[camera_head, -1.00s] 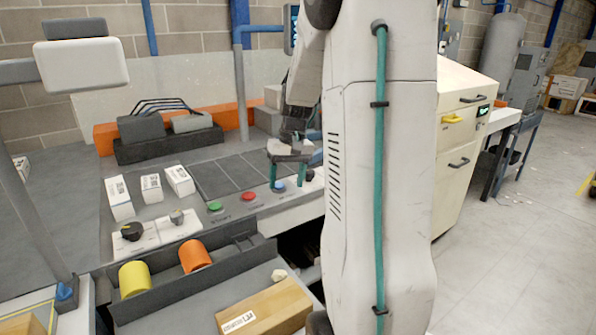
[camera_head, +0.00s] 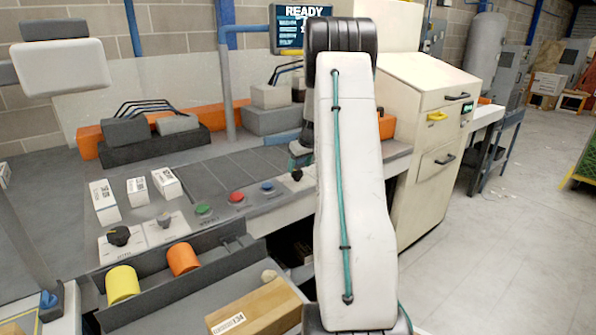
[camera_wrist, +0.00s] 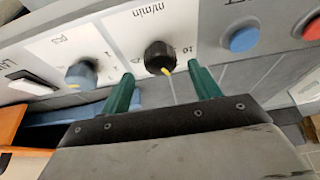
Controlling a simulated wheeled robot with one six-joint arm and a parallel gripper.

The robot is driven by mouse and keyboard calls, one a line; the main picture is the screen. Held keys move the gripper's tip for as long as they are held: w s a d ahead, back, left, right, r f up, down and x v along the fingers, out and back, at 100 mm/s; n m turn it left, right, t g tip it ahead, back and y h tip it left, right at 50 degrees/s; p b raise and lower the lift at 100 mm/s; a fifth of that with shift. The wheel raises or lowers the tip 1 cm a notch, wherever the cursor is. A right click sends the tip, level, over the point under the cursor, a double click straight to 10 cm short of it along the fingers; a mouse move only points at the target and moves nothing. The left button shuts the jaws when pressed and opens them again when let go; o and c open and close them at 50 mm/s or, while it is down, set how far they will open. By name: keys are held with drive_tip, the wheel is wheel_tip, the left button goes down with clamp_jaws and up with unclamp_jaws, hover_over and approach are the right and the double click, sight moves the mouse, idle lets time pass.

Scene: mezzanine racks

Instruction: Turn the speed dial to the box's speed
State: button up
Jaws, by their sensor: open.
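The black speed dial (camera_wrist: 160,57), with a yellow pointer, sits on a white plate marked "m/min" in the wrist view. Its pointer faces down and slightly right in that picture; the numbers are hard to read. My gripper (camera_wrist: 161,75) is open, its two green fingers on either side of the dial, tips about level with its near edge; I cannot tell whether they touch it. In the head view the dial (camera_head: 297,175) shows just below my gripper (camera_head: 300,160), partly hidden by my arm. A cardboard box (camera_head: 270,309) has a white label, too small to read.
A grey knob (camera_wrist: 81,75) and a white switch (camera_wrist: 32,83) are left of the dial in the wrist view; a blue button (camera_wrist: 244,40) is right. The head view shows a READY screen (camera_head: 300,28), three white cartons, two rolls and a cream cabinet (camera_head: 430,150).

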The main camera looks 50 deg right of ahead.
sight(296, 171)
drive_tip(key=shift+x, duration=1.65)
drive_tip(key=c, duration=1)
drive_tip(key=shift+o, duration=0.2)
drive_tip(key=shift+m, duration=0.4)
drive_tip(key=m, duration=0.2)
drive_tip(key=m+h, duration=0.1)
drive_tip(key=shift+w+a+m+g+h, duration=0.1)
drive_tip(key=shift+a+m+g+h, duration=0.05)
drive_tip(key=shift+m+g+h, duration=0.2)
drive_tip(key=m, duration=0.2)
drive_tip(key=m+g+h, duration=0.1)
drive_tip(key=m, duration=0.1)
drive_tip(key=shift+w+m+g, duration=0.1)
drive_tip(key=shift+m+g, duration=0.15)
drive_tip(key=shift+m, duration=0.1)
drive_tip(key=m, duration=0.2)
drive_tip(key=m+g, duration=0.1)
drive_tip(key=m, duration=0.1)
drive_tip(key=shift+w+a+g+h, duration=0.1)
drive_tip(key=shift+g+h, duration=0.15)
drive_tip(key=shift+g, duration=0.05)
drive_tip(key=m, duration=0.2)
drive_tip(key=m+g, duration=0.1)
drive_tip(key=m, duration=0.1)
drive_tip(key=shift+w+m+g, duration=0.1)
drive_tip(key=shift+m+g, duration=0.2)
